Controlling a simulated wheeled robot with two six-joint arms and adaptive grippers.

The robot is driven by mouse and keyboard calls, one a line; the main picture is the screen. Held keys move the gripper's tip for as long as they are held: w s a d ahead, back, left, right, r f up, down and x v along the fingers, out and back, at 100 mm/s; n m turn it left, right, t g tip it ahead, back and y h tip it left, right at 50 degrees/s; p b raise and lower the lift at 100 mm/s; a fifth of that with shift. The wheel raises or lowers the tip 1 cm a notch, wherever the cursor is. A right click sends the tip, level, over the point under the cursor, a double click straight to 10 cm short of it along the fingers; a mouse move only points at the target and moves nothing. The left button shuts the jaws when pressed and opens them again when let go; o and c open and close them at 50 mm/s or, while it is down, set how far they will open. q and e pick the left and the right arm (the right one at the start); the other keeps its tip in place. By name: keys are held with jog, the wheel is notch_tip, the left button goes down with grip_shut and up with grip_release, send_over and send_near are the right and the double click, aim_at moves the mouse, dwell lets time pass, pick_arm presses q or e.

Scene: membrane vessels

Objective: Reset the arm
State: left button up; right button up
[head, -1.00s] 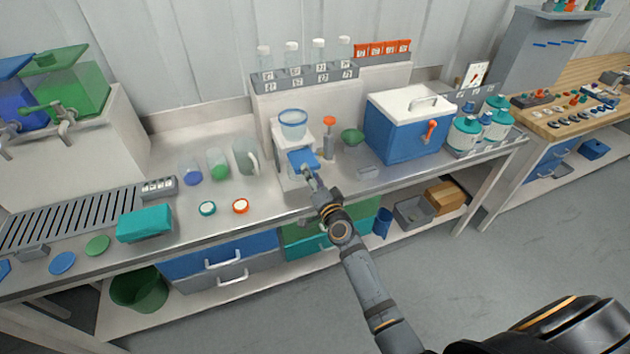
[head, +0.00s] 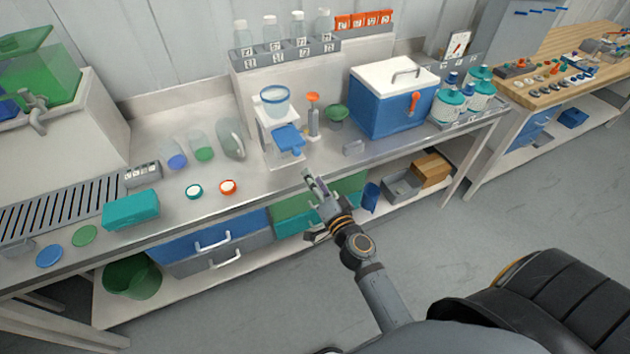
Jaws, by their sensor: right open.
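My right gripper (head: 314,182) is open and empty. It hangs in front of the bench's front edge, below and a little right of the blue paddle (head: 288,140) on the white stand (head: 270,125). A gap shows between the gripper and the paddle. A clear vessel with a blue rim (head: 275,101) sits on top of the stand. My left gripper is not in view.
The steel bench (head: 255,183) carries a blue cooler with a white lid (head: 392,98), an orange-topped plunger (head: 312,115), a green funnel (head: 338,112), cups and a teal box (head: 131,210). Drawers (head: 215,240) sit below. Grey floor (head: 270,315) in front is clear.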

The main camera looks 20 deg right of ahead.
dwell(0.3)
jog(key=s+f+n+g, duration=0.2)
jog(key=s+f+g, duration=0.15)
jog(key=f, duration=0.75)
jog(key=s+f+n+g, duration=0.2)
jog(key=s+f, duration=0.3)
jog(key=f, duration=0.7)
jog(key=s+f+n+g, duration=0.25)
jog(key=s+f, duration=0.25)
jog(key=f, duration=0.6)
jog(key=s+d+f+n+g, duration=0.1)
jog(key=s+d+f+g, duration=0.1)
jog(key=s+f, duration=0.3)
jog(key=s+d+f+n+g+h, duration=0.1)
jog(key=s+d+f+n+g, duration=0.1)
jog(key=s, duration=1.2)
jog(key=s+d+f+n+g, duration=0.1)
jog(key=s+d+f+g, duration=0.2)
jog(key=s+f, duration=0.6)
jog(key=shift+s+d+n+g, duration=0.15)
jog(key=shift+d+n+g, duration=0.25)
jog(key=shift+g, duration=0.5)
